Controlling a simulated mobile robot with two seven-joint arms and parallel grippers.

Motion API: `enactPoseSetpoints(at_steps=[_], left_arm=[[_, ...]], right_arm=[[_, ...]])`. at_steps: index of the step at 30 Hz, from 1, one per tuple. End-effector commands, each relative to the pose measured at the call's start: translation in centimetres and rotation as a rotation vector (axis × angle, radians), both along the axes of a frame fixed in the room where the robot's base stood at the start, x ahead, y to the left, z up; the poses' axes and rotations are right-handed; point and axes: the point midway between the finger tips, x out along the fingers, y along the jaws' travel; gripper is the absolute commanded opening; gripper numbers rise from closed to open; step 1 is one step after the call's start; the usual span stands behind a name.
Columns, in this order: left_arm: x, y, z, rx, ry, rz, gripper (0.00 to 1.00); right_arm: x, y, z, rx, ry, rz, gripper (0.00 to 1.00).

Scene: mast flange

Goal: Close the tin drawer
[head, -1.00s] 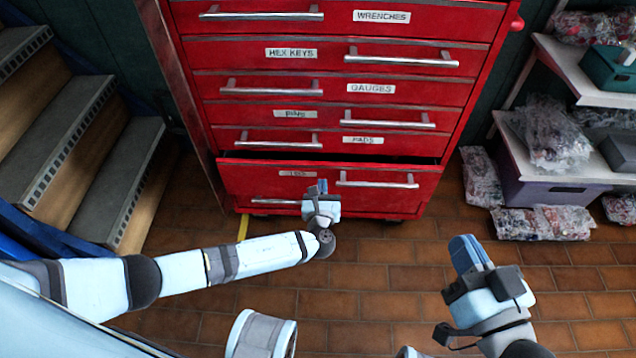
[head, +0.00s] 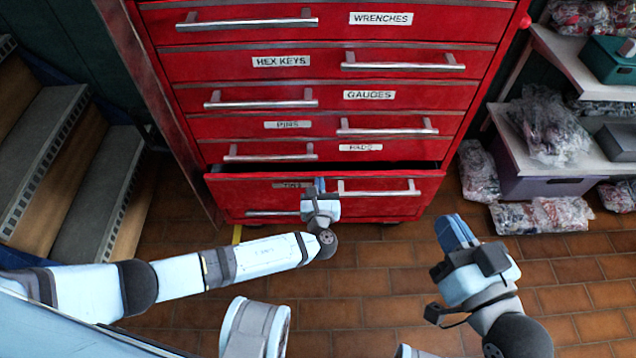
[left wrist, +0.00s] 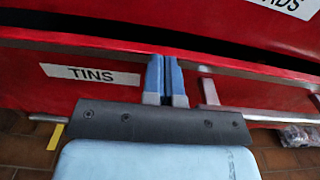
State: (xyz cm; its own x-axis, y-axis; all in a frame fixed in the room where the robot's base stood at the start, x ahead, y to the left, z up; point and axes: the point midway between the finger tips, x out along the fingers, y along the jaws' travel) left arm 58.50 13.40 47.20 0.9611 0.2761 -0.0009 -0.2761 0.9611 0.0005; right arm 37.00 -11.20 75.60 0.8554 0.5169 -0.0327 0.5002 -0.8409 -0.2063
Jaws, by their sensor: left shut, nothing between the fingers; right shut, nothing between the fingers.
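My right gripper (head: 455,228) is shut and empty above the floor, right of the drawer.
The drawers above, such as the pads drawer (head: 385,148), look shut. Steps (head: 70,170) stand at the left. A shelf (head: 585,160) with bagged goods and a purple bin (head: 535,186) stands at the right, with bags on the floor. Tiled floor in front is clear.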

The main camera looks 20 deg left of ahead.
Motion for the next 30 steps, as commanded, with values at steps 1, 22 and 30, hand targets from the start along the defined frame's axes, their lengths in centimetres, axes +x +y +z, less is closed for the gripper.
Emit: enactPoseSetpoints(at_steps=[1, 22, 30], left_arm=[[0.0, 0.0, 0.0, 0.0, 0.0, 0.0, 0.0], [2.5, 0.7, 0.0, 0.0, -0.001, 0.0, 0.0], [2.6, 1.1, 0.1, 0.0, -0.001, 0.0, 0.0]], right_arm=[[0.0, 0.0, 0.0, 0.0, 0.0, 0.0, 0.0], [0.0, 0.0, 0.1, 0.002, -0.005, -0.001, 0.0], [0.0, 0.0, 0.4, 0.004, -0.009, -0.003, 0.0]])
